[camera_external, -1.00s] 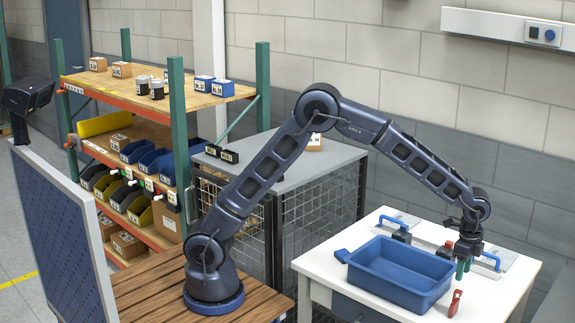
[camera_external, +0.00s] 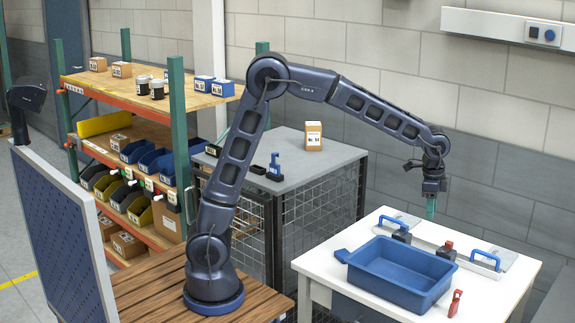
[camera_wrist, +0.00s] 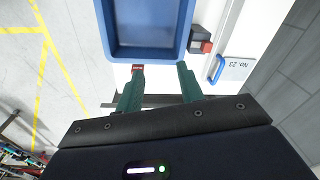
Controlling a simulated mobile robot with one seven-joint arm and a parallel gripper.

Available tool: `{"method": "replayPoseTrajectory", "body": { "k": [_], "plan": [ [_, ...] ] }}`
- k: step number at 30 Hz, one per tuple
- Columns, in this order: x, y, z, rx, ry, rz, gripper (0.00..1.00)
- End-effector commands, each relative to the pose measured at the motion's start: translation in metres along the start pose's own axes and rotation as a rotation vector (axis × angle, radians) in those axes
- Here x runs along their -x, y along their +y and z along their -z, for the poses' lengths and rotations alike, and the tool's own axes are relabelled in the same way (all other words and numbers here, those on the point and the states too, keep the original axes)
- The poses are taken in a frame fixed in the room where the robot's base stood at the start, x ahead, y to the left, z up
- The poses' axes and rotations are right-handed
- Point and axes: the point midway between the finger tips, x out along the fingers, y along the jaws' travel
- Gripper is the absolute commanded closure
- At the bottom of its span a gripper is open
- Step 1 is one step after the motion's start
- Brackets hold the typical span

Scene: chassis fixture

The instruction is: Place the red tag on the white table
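The red tag (camera_external: 455,303) stands on the white table (camera_external: 520,272), just off the right front corner of the blue tray, touching neither the tray nor my gripper. In the wrist view the red tag (camera_wrist: 137,68) shows below the tray edge, partly hidden behind the left fingertip. My gripper (camera_external: 431,208) is raised above the back of the table, pointing down. In the wrist view its green fingers (camera_wrist: 160,70) are apart with nothing between them, so it is open and empty.
The blue tray (camera_external: 372,286) fills the middle of the table. Behind it are a red-topped black block (camera_external: 447,249) and blue handles (camera_external: 487,257) on plates. A grey-topped mesh cage (camera_external: 330,160) with a labelled box stands left of the table.

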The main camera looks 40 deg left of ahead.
Motion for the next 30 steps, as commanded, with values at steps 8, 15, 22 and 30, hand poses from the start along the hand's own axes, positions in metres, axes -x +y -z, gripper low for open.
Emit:
{"method": "replayPoseTrajectory", "body": {
  "k": [8, 15, 22, 30],
  "plan": [
    [0.06, -0.045, -0.121, 0.248, 0.046, 0.048, 0.62],
    [0.094, -0.056, -0.224, 0.459, 0.086, 0.09, 0.62],
    [0.113, -0.045, -0.318, 0.661, 0.125, 0.129, 0.62],
    [0.119, -0.012, -0.415, 0.895, 0.175, 0.176, 0.62]
  ]
}}
